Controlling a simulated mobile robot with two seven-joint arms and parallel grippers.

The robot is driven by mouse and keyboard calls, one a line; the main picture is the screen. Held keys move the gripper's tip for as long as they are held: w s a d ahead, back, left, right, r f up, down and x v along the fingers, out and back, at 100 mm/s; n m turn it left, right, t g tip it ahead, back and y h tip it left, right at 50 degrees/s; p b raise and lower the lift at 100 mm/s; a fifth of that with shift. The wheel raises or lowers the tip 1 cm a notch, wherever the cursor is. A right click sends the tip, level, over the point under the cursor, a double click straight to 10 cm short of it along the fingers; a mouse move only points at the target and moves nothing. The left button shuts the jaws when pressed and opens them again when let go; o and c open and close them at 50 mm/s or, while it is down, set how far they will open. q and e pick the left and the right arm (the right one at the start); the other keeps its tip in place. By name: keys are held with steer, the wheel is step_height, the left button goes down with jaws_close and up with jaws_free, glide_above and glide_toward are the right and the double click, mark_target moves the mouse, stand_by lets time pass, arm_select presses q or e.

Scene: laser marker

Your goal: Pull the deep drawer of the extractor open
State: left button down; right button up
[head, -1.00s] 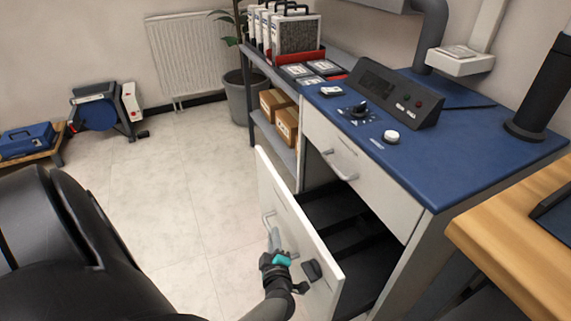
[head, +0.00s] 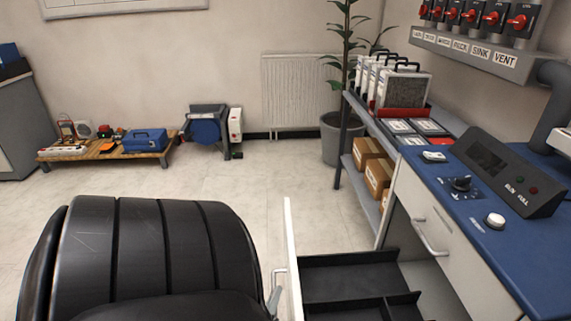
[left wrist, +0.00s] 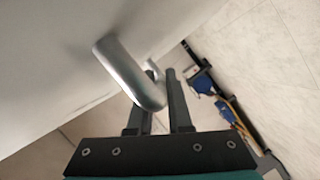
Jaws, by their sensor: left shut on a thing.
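The deep drawer of the extractor stands open. Its white front panel (head: 291,255) shows nearly edge-on in the head view, and its dark, divided inside (head: 345,280) is bare. A grey bar handle (head: 275,283) is on the outer face of the panel. My left gripper (head: 273,301) is at this handle, low in the head view and mostly hidden behind my black arm. In the left wrist view, its two dark fingers (left wrist: 160,88) are shut on the metal handle (left wrist: 128,72), beside the pale drawer front (left wrist: 50,65). My right gripper is not in view.
The blue-topped extractor bench (head: 470,205) stands at the right, with a shut upper drawer (head: 425,225). A shelf with cardboard boxes (head: 372,170) and a potted plant (head: 340,135) are behind. The tiled floor (head: 235,185) left of the drawer is clear.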

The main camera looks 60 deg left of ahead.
arm_select(q)
steer(key=shift+s+a, duration=0.1)
steer(key=c, duration=0.8)
jaws_free()
steer(key=shift+c, duration=0.2)
steer(key=shift+s+d+r, duration=0.1)
steer(key=shift+s+d, duration=0.05)
steer(key=shift+d, duration=0.15)
steer(key=p+v, duration=0.4)
steer(key=v, duration=1)
steer(key=shift+s+d, duration=0.15)
steer(key=shift+s, duration=0.1)
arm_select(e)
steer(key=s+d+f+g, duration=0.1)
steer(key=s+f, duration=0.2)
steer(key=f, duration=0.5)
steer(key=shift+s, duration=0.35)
